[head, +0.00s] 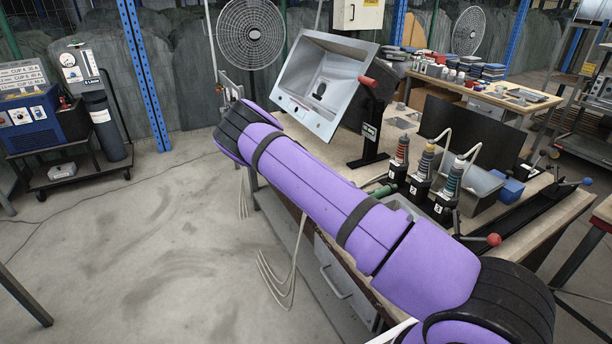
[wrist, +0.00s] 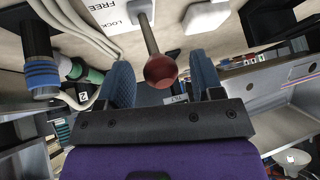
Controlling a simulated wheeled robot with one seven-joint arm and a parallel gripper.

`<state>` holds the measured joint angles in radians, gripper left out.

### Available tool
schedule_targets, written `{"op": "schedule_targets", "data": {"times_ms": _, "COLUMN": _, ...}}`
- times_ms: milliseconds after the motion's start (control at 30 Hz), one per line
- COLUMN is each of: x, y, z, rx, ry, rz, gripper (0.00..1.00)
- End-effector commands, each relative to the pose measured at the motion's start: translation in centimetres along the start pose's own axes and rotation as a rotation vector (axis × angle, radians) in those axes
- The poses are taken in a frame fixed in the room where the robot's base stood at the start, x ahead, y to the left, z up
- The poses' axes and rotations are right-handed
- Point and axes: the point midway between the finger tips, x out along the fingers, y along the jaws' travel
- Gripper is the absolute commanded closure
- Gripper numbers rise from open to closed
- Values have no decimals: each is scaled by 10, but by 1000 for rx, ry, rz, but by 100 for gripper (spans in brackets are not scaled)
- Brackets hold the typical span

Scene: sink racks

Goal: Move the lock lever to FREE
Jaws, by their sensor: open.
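The lock lever is a metal rod with a dark red ball knob (wrist: 160,70) in the wrist view. Its rod rises from a pale mount at the top, beside a white label plate (wrist: 98,14) reading FREE and LOCK upside down. Which word the lever points to, I cannot tell. My gripper (wrist: 162,78) is open, its blue-padded fingers on either side of the ball, with visible gaps. Whether the ball lies at fingertip depth is unclear.
A tilted metal sink (head: 330,80) stands on the bench behind my arm, with a red-handled black post (head: 370,125) beside it. Open floor (head: 150,250) lies to the left.

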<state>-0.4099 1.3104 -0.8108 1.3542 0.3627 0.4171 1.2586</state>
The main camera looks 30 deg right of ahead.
Motion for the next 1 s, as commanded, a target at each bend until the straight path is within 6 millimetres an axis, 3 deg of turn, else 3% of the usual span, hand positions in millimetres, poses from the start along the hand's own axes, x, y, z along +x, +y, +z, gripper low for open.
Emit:
{"op": "schedule_targets", "data": {"times_ms": 300, "x": -61, "y": -2, "z": 1, "rx": -1, "ry": -1, "rz": -4, "gripper": 40}}
{"op": "schedule_targets", "data": {"times_ms": 500, "x": -86, "y": -1, "z": 2, "rx": -1, "ry": -1, "rz": -2, "gripper": 40}}
{"op": "schedule_targets", "data": {"times_ms": 1000, "x": -94, "y": -1, "z": 1, "rx": -1, "ry": -1, "rz": -2, "gripper": 40}}
